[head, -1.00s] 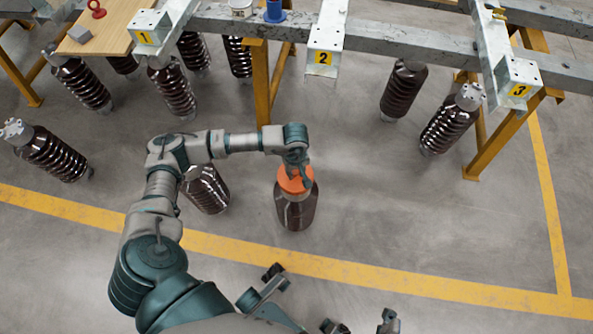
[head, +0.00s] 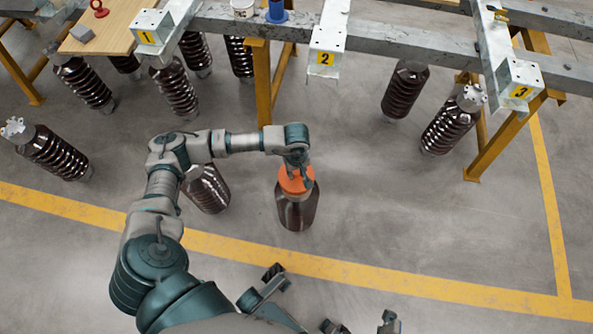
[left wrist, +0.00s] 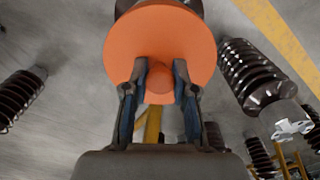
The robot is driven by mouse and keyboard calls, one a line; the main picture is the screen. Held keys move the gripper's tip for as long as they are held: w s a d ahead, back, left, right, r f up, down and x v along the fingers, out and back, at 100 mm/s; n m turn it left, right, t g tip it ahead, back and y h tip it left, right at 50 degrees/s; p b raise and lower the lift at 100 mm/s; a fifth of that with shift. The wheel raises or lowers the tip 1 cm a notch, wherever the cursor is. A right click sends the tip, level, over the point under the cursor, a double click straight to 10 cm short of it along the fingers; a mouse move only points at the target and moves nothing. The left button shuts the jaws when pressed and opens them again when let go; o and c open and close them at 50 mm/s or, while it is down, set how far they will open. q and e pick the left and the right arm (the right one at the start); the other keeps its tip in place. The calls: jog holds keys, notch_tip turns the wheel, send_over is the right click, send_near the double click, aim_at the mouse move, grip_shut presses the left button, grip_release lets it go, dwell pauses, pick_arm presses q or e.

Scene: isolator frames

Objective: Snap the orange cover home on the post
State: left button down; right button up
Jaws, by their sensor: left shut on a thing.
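The orange cover (head: 296,180) sits at the top of a dark brown ribbed post (head: 297,212) standing on the floor in the middle of the head view. My left gripper (head: 298,170) reaches down onto the cover from above. In the left wrist view the cover (left wrist: 185,30) is a round orange disc with a knob in its middle, and the fingers of my left gripper (left wrist: 160,80) are shut on this knob from both sides. The cover hides the post's top, so I cannot tell whether it is fully seated.
Another brown post (head: 207,189) stands just left, partly behind my arm. A grey steel frame (head: 410,45) with numbered brackets and yellow legs runs across the back, with several ribbed posts below it. Floor right of the covered post is clear.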

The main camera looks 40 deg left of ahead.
aim_at(297, 177)
pick_arm(q)
jog(key=shift+d, duration=0.3)
jog(key=shift+f, duration=0.2)
jog(key=shift+f+b, duration=0.3)
jog(key=shift+f+b, duration=0.65)
jog(key=shift+f, duration=0.6)
jog(key=c, duration=0.8)
grip_release()
jog(key=shift+c, duration=0.2)
notch_tip(297, 177, up, 12)
jog(key=shift+a+f, duration=0.1)
